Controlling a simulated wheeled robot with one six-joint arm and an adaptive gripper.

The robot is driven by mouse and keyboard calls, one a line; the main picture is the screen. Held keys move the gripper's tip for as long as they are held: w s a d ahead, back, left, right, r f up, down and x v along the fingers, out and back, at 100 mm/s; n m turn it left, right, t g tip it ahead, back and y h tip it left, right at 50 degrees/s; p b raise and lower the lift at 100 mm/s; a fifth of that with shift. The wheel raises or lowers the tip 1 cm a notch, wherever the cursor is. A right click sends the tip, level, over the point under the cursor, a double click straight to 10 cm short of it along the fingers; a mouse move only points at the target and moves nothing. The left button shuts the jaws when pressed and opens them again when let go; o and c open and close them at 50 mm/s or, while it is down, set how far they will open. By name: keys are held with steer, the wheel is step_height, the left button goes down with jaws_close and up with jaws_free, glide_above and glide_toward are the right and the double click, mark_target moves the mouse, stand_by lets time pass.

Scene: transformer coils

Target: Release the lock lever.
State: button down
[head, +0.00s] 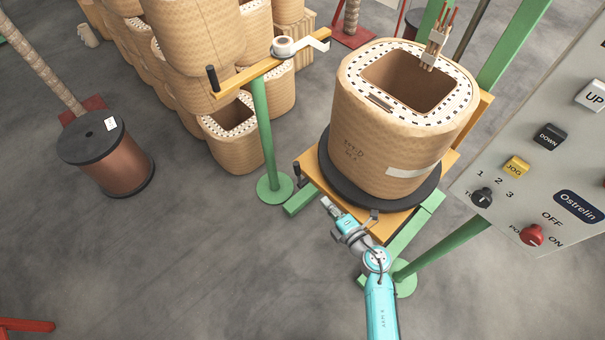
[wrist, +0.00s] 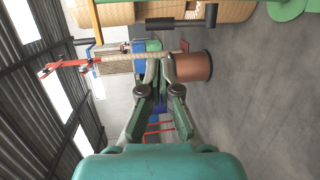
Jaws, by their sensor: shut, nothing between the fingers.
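A black upright handle, which looks like the lock lever (head: 297,172), stands at the left corner of the yellow base under the turntable. A black handle with a crosspiece, probably the same lever (wrist: 180,22), lies across the top of the sideways-turned wrist view. My gripper (head: 326,203) is in front of the base, a little right of and nearer than the lever, apart from it. In the wrist view my gripper (wrist: 161,64) has its fingertips together, with nothing held, and the lever is off to one side of them.
A large wound coil (head: 385,130) stands on the black turntable (head: 328,168). A green post (head: 263,135) with a yellow arm (head: 245,78) rises at the left. A copper spool (head: 112,165) and a control panel (head: 540,160) flank the area.

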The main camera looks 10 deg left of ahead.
mark_target(299, 171)
steer(key=x, duration=1.4)
steer(key=shift+r, duration=0.1)
